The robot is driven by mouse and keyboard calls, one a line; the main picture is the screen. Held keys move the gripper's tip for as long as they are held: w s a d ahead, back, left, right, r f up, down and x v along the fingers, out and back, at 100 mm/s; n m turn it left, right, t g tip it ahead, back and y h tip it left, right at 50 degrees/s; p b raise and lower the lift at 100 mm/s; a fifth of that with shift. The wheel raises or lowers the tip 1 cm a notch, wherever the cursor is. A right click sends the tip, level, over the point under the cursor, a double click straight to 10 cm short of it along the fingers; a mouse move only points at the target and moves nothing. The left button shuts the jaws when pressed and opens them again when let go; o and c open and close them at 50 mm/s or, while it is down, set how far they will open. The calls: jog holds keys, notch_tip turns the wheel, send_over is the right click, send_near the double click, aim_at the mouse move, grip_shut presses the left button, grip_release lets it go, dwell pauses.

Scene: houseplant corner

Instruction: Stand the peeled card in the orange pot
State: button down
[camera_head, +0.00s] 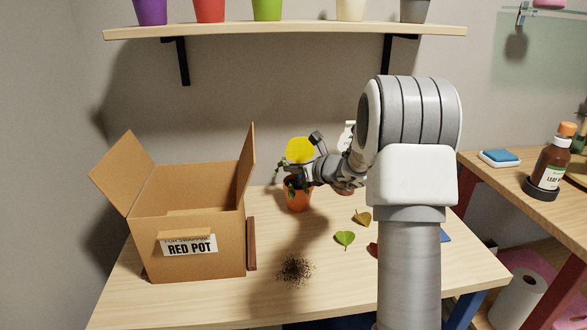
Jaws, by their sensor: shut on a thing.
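The orange pot (299,201) stands on the table towards the back, right of the cardboard box, with some dark green leaves showing at its rim. The peeled card, a bright yellow piece (300,150), is upright just above the pot. My gripper (303,172) reaches in from the right and is shut on the card near its lower part. The fingertips are small and dark here, and they hide part of the pot's top. I cannot tell whether the card's lower end touches the soil.
An open cardboard box (190,262) labelled RED POT stands at the left. A soil spill (295,270), a green leaf (344,238) and a brown leaf (362,217) lie in front of the pot. A shelf (290,32) with several coloured pots hangs above.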

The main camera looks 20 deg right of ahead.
jog(key=shift+f+b, duration=0.45)
jog(key=shift+f, duration=0.15)
jog(key=c, duration=0.9)
grip_release()
jog(key=shift+o, duration=0.2)
jog(key=p+v, duration=0.1)
jog(key=v, duration=0.9)
dwell(0.6)
